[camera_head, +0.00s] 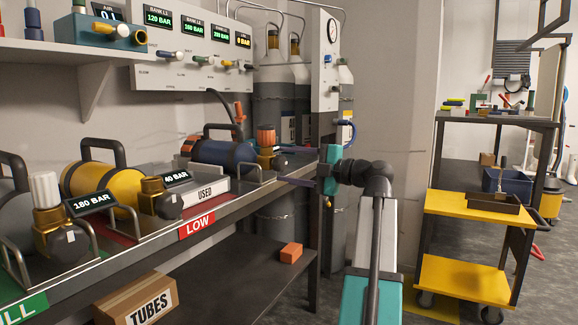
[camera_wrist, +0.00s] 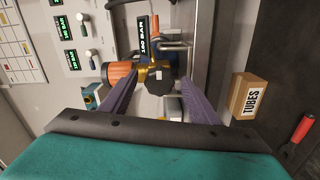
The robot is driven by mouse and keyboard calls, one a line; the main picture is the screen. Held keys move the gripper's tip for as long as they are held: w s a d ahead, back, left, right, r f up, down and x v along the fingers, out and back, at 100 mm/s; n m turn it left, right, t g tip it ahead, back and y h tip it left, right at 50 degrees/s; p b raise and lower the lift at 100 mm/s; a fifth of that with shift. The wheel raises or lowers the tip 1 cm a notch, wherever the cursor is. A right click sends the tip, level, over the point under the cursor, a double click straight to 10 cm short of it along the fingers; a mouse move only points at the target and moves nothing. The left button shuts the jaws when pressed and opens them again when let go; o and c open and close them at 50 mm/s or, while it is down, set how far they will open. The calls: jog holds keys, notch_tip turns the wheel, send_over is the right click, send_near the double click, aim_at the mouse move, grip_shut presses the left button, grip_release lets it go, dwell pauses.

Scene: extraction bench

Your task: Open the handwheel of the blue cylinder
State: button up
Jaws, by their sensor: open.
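The blue cylinder (camera_head: 213,152) lies in a cradle at the far end of the bench. Its valve end points towards my gripper. An orange handwheel (camera_head: 266,136) sits on top of its brass valve (camera_head: 268,153). In the wrist view the orange handwheel (camera_wrist: 121,73) is at the left finger's tip and a dark round cap (camera_wrist: 160,82) faces me between the fingers. My gripper (camera_head: 277,162) is open, its two long fingers reaching towards the valve. Nothing is held. I cannot tell whether a finger touches the handwheel.
A yellow cylinder (camera_head: 98,190) lies nearer on the bench, with a 40 BAR display beside it. A gauge panel (camera_head: 190,50) is on the wall behind. A box marked TUBES (camera_head: 138,301) and an orange block (camera_head: 291,252) are below. A yellow cart (camera_head: 470,208) stands right.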

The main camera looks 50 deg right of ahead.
jog(key=p+v, duration=0.5)
jog(key=v, duration=0.8)
jog(key=shift+s, duration=0.35)
jog(key=shift+d, duration=0.1)
